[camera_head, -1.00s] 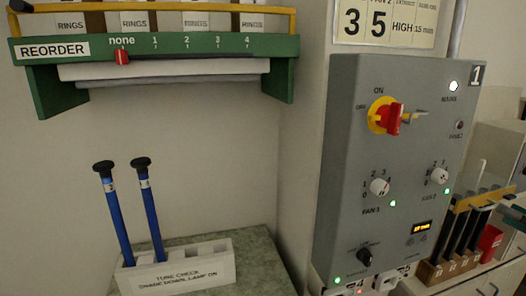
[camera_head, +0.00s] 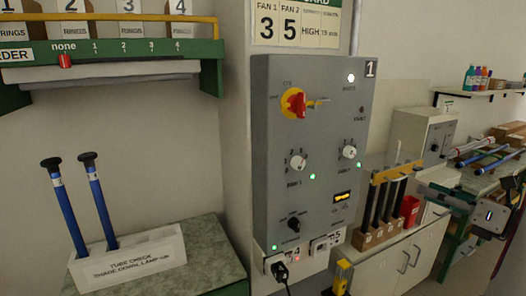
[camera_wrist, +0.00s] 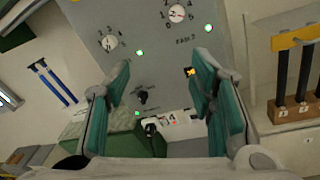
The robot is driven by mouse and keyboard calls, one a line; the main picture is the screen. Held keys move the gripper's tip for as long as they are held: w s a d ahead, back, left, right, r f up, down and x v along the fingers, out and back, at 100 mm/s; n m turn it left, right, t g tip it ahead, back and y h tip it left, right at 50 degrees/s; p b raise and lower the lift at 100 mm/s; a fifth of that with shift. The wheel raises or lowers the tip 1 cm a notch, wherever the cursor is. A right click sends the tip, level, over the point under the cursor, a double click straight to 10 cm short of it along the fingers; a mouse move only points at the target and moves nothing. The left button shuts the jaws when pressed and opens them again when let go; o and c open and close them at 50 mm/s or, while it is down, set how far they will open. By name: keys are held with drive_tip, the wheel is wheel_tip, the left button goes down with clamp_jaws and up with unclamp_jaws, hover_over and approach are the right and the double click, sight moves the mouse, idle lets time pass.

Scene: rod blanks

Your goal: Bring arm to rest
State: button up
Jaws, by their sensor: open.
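My gripper (camera_wrist: 160,62) shows in the wrist view with its two teal-padded fingers spread wide apart and nothing between them. Beyond and between the fingers is the lower part of a grey control panel (camera_wrist: 170,75), with a black plug (camera_wrist: 151,129) at the sockets below it. In the head view my gripper (camera_head: 445,196) is at the right, in front of the white cabinets and clear of the panel (camera_head: 265,180). The panel carries a red and yellow main switch (camera_head: 296,103), several knobs and lit green lamps.
A white tube-check block (camera_head: 130,262) holds two blue rods with black caps on the left bench. A green reorder rack (camera_head: 208,50) hangs above. A wooden rack (camera_head: 375,235) of black rods stands right of the panel. Further right are a grey box (camera_head: 425,135) and more rods.

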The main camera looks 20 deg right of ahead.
drive_tip(key=w+a+r+n+g+y, duration=0.1)
drive_tip(key=w+a+n+g+y, duration=0.2)
drive_tip(key=a+n, duration=0.65)
drive_tip(key=w+a+r+n+g+y, duration=0.1)
drive_tip(key=a+n+g+y, duration=0.4)
drive_tip(key=a, duration=0.9)
drive_tip(key=s+a+n+g+h, duration=0.2)
drive_tip(key=s+a+n+h, duration=0.3)
drive_tip(key=n, duration=0.7)
drive_tip(key=s+a+n+g+h, duration=0.2)
drive_tip(key=s+a+n+h, duration=0.4)
drive_tip(key=n, duration=0.5)
drive_tip(key=shift+a+n+h, duration=0.35)
drive_tip(key=shift+a+h, duration=0.05)
drive_tip(key=shift+a, duration=0.75)
drive_tip(key=shift+f, duration=0.15)
